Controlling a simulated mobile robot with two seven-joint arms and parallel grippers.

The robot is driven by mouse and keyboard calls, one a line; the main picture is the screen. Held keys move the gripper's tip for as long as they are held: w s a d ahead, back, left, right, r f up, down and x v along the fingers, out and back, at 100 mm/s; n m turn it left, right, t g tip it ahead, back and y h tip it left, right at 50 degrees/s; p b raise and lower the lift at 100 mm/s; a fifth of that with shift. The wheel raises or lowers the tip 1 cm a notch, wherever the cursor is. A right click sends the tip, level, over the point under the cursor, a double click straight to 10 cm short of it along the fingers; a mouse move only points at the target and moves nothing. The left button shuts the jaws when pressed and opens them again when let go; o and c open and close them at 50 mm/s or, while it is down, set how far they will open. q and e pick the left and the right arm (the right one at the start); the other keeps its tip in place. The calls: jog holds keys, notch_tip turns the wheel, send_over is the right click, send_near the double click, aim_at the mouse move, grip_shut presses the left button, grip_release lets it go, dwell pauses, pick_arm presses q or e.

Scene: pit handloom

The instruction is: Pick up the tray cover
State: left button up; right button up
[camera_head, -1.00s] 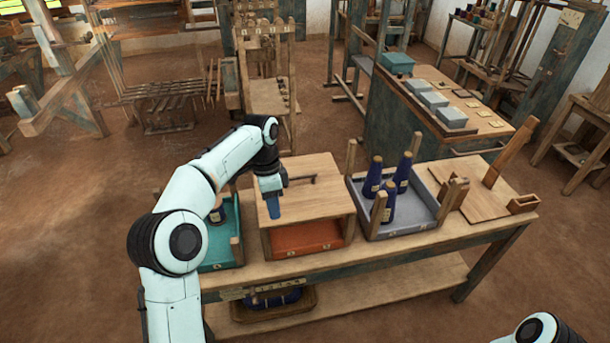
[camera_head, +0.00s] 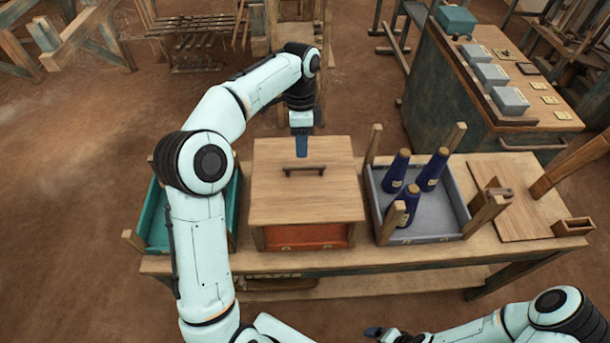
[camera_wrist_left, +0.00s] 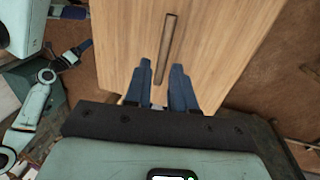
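The tray cover (camera_head: 305,205) is a flat light-wood board with a dark bar handle (camera_head: 304,170) near its back edge. It lies over the orange-red tray (camera_head: 305,237) in the middle of the bench. My left gripper (camera_head: 302,150) is above the cover's back edge, fingers pointing down, just behind the handle as seen from the head. In the left wrist view, the gripper's two blue fingers (camera_wrist_left: 161,72) are apart with nothing between them. The cover (camera_wrist_left: 215,45) is beyond them, its handle (camera_wrist_left: 167,45) lined up with the gap. My right gripper (camera_head: 376,332) is low at the bottom edge, too small to judge.
A teal tray (camera_head: 152,218) stands left of the cover, partly behind my left arm. A grey tray (camera_head: 440,222) with three blue cones (camera_head: 431,170) stands to the right, with wooden corner posts. A wooden board (camera_head: 508,205) lies at the bench's right end.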

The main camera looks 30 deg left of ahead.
aim_at(304, 166)
pick_arm(q)
jog(key=f, duration=0.3)
jog(key=shift+d+f, duration=0.15)
jog(key=shift+d, duration=0.05)
jog(key=shift+s+d+f, duration=0.15)
jog(key=shift+f, duration=1.15)
jog(key=shift+s+d+f, duration=0.1)
jog(key=shift+f, duration=1.2)
grip_shut()
